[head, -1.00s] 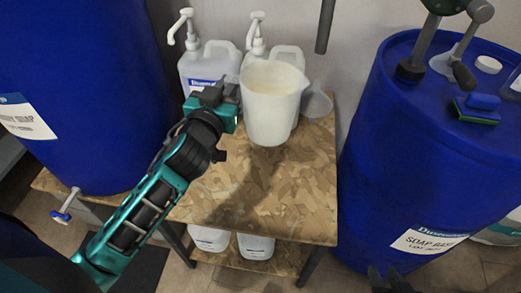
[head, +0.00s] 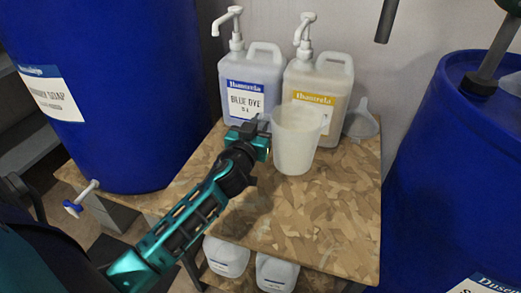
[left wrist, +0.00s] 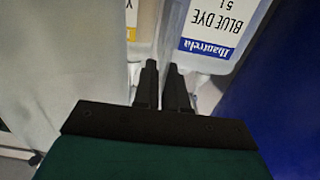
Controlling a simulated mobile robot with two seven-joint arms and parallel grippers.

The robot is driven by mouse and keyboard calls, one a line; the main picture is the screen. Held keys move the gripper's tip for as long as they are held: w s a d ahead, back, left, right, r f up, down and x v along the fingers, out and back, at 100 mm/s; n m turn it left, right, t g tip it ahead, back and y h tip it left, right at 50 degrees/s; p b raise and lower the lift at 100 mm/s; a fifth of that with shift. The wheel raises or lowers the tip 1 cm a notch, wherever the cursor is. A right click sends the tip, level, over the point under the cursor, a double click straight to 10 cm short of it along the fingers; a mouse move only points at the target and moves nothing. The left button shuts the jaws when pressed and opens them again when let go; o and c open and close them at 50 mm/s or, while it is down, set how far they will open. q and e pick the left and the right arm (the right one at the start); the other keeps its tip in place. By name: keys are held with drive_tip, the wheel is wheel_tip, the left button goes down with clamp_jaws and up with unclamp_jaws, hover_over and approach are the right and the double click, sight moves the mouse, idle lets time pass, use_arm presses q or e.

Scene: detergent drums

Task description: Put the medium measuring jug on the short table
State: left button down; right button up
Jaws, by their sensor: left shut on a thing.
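The measuring jug (head: 297,138), white and translucent, is upright at the middle of the short wooden table (head: 310,222), in front of the bottles. I cannot tell whether its base touches the tabletop or hangs just above it. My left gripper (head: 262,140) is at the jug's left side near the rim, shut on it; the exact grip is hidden. In the left wrist view the fingers (left wrist: 163,90) are close together, and a large pale surface fills the left side. My right gripper is not in view.
A blue dye bottle (head: 250,88) and a yellow-labelled bottle (head: 318,90) with pumps stand at the table's back, beside a clear funnel (head: 361,122). Blue drums flank the table at left (head: 130,110) and right (head: 440,170). The table's front is clear. White containers (head: 275,272) sit on the lower shelf.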

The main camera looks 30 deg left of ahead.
use_arm(q)
wheel_tip(320, 180, down, 5)
drive_tip(key=b, duration=0.2)
drive_tip(key=shift+f+b, duration=0.2)
drive_tip(key=shift+b, duration=0.2)
drive_tip(key=shift+f, duration=0.2)
drive_tip(key=shift+r, duration=0.1)
drive_tip(key=c, duration=1.2)
unclamp_jaws()
drive_tip(key=shift+f, duration=0.2)
